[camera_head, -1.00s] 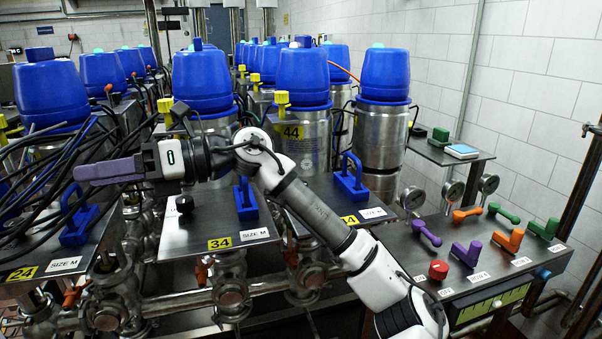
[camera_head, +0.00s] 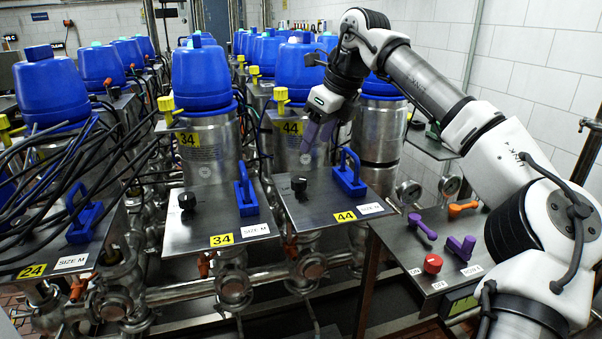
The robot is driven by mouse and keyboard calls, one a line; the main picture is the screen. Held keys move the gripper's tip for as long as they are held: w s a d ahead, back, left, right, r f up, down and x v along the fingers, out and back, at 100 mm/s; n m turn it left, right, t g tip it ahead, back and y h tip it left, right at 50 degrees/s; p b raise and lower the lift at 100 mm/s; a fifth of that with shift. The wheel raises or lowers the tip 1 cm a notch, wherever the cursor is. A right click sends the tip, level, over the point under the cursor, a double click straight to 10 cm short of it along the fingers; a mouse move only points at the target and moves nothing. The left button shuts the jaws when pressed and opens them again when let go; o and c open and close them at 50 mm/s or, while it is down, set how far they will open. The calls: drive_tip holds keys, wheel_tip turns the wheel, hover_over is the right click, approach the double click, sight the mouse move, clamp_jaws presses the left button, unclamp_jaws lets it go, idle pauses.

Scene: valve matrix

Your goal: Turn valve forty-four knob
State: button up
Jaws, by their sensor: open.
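The valve forty-four panel (camera_head: 321,204) is a metal plate with a yellow "44" label (camera_head: 345,216) at its front edge. Its small black knob (camera_head: 298,184) stands near the left side of the plate, and a blue handle (camera_head: 349,173) stands to its right. My gripper (camera_head: 311,146) points down above and behind the panel, slightly right of the black knob and apart from it. Its purple fingers are open and look empty, seen nearly edge-on.
The valve 34 panel (camera_head: 215,219) with its own black knob (camera_head: 187,201) and blue handle (camera_head: 246,192) lies to the left. A control box with a red button (camera_head: 432,264) and purple levers (camera_head: 461,248) stands at right. Blue-capped steel cylinders fill the back.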

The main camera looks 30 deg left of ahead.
sight(299, 179)
drive_tip(key=p+x, duration=0.2)
drive_tip(key=x, duration=0.9)
drive_tip(key=shift+s+a, duration=0.1)
drive_tip(key=c, duration=1)
